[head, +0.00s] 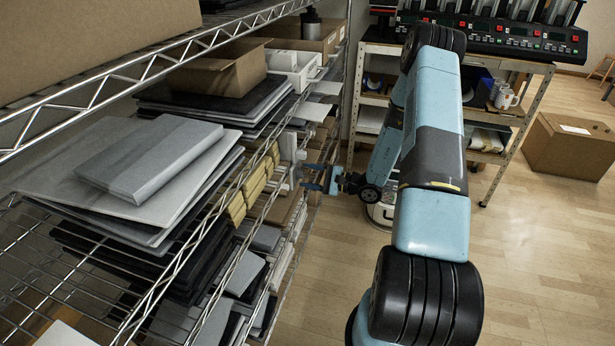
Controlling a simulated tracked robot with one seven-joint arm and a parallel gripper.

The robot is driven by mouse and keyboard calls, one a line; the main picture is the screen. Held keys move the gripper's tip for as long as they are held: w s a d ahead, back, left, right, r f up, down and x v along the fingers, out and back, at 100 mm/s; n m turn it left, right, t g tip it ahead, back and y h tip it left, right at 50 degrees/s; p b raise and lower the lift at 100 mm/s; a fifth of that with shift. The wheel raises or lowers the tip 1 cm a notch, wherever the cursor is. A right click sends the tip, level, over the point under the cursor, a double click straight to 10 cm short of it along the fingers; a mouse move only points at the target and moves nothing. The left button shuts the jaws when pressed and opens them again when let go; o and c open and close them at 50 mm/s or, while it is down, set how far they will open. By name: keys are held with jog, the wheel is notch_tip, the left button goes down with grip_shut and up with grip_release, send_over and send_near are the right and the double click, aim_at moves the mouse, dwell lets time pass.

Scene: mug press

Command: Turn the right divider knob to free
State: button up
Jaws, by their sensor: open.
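My gripper (314,178) is near the middle of the head view, pointing left at the front of the wire shelf rack. Its two dark blue fingers are apart, with nothing seen between them. Small pale grey parts (288,178) sit at the shelf edge just left of the fingertips. They are too small to tell whether one is the right divider knob or how it is turned. I cannot tell whether the fingers touch them.
The wire rack (215,225) fills the left, holding grey and black sheets (150,160), yellowish blocks (250,185) and cardboard boxes (215,75). A workbench (450,55) with mug presses stands behind my arm. A cardboard box (570,145) sits on the floor at right. Open floor lies at lower right.

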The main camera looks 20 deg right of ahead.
jog(key=v, duration=1.3)
jog(key=shift+d, duration=0.2)
jog(key=s+a+r+n+g+h, duration=0.2)
jog(key=s+a+r+n+g, duration=0.15)
jog(key=r, duration=0.35)
jog(key=s+a+r+n+g+h, duration=0.1)
jog(key=s+a+r+n+g, duration=0.3)
jog(key=r, duration=0.4)
jog(key=s+a+r+n+g+h, duration=0.2)
jog(key=a+r+g, duration=0.1)
jog(key=a+r, duration=0.3)
jog(key=s+d+r+n+t+h, duration=0.1)
jog(key=s+r+n+t+h, duration=0.3)
jog(key=s+r+h, duration=0.6)
jog(key=s+r+t, duration=0.2)
jog(key=s+r, duration=0.5)
jog(key=r, duration=0.1)
jog(key=shift+r, duration=0.15)
